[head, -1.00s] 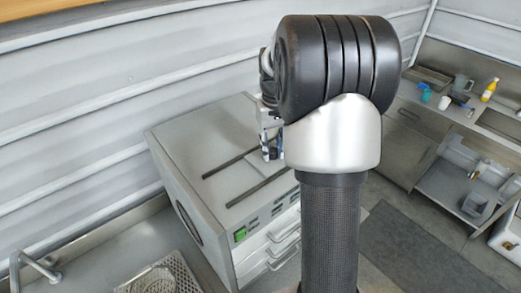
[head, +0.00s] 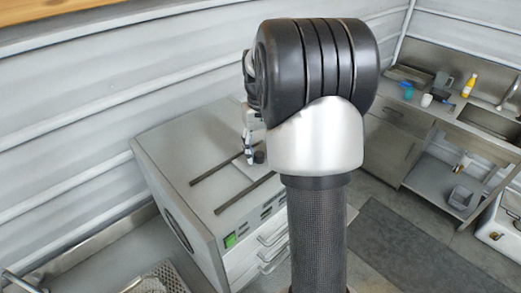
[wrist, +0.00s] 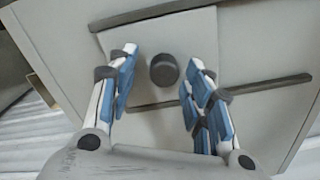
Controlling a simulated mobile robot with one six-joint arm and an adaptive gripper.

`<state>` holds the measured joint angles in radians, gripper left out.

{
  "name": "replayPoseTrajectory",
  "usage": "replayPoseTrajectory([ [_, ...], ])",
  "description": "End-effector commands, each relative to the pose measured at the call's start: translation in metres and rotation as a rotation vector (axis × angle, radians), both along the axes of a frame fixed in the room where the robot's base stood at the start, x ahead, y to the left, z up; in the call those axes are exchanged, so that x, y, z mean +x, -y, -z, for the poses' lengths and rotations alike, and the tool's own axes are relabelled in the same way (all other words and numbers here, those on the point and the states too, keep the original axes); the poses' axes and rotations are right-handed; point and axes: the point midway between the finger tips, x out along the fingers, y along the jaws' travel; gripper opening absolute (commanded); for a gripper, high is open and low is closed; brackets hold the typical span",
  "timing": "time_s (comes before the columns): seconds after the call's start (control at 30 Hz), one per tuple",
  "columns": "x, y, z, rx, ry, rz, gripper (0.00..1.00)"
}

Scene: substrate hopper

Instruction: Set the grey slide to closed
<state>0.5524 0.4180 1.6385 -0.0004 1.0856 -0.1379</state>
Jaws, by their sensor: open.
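The grey slide (wrist: 150,42) is a flat light-grey plate lying between two dark rails on top of the grey cabinet (head: 170,140). A dark round knob (wrist: 164,70) stands up from the slide. The knob also shows in the head view (head: 259,157), beside my gripper. My gripper (wrist: 160,72) is open, pointing down, with one blue-padded finger on each side of the knob and clear space between. Whether the fingertips are level with the knob I cannot tell. In the head view my arm covers the far right part of the cabinet top.
Two dark rails run across the cabinet top, one on the left (head: 215,170) and one on the right (head: 245,194). A green switch (head: 230,240) and drawers with handles are on the cabinet front. A sink counter (head: 470,105) with small bottles and cups stands at the right.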

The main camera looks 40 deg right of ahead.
Motion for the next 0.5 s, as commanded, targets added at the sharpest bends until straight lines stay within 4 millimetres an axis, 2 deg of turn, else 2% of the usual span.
replayPoseTrajectory([
  [0.5,0.001,0.0,-0.097,-0.003,0.005,0.0,0.46],
])
